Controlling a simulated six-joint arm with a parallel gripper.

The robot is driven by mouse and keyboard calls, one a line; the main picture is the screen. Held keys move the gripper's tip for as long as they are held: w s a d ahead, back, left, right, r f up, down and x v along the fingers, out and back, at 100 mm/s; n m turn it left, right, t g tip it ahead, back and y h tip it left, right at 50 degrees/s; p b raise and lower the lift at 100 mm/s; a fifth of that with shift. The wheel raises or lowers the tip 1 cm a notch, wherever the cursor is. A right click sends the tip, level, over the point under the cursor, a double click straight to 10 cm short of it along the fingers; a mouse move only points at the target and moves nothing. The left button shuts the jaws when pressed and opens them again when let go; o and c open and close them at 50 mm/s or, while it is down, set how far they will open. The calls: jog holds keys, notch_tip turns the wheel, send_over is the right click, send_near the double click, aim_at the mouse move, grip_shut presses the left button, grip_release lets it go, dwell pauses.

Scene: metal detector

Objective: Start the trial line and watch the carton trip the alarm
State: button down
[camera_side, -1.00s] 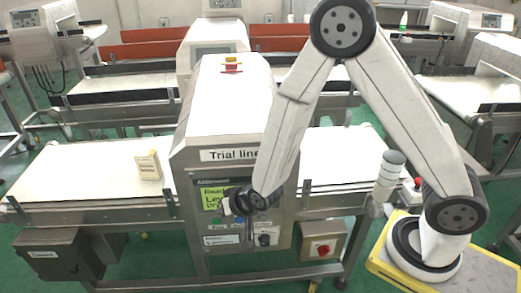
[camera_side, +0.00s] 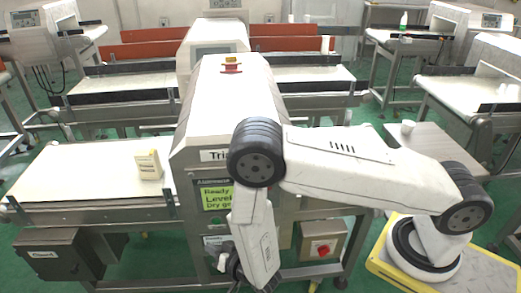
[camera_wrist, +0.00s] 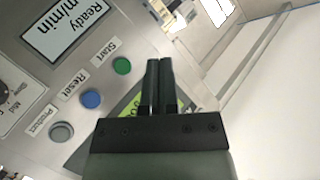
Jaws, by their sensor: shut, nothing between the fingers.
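The carton (camera_side: 149,165) stands upright on the left part of the white belt (camera_side: 90,172) of the trial line. In the wrist view a green Start button (camera_wrist: 121,65), a blue Reset button (camera_wrist: 91,99) and a grey Product button (camera_wrist: 61,132) sit on the panel. My gripper (camera_wrist: 159,62) is shut and empty, its fingertips right of the Start button. No contact with it is visible. In the side view my arm hides much of the panel and the gripper tips.
A red stop knob (camera_side: 321,250) sits on a box right of the panel. Other detector lines stand behind.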

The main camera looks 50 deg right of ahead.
aim_at(216, 221)
jog(key=shift+s+a+f+t, duration=0.15)
jog(key=shift+s+f+t, duration=0.25)
jog(key=shift+s, duration=0.15)
jog(key=shift+s+a+f+t, duration=0.15)
jog(key=shift+s+f+t, duration=0.25)
jog(key=shift+s, duration=0.15)
jog(key=shift+w+d, duration=3.1)
jog(key=shift+w, duration=0.05)
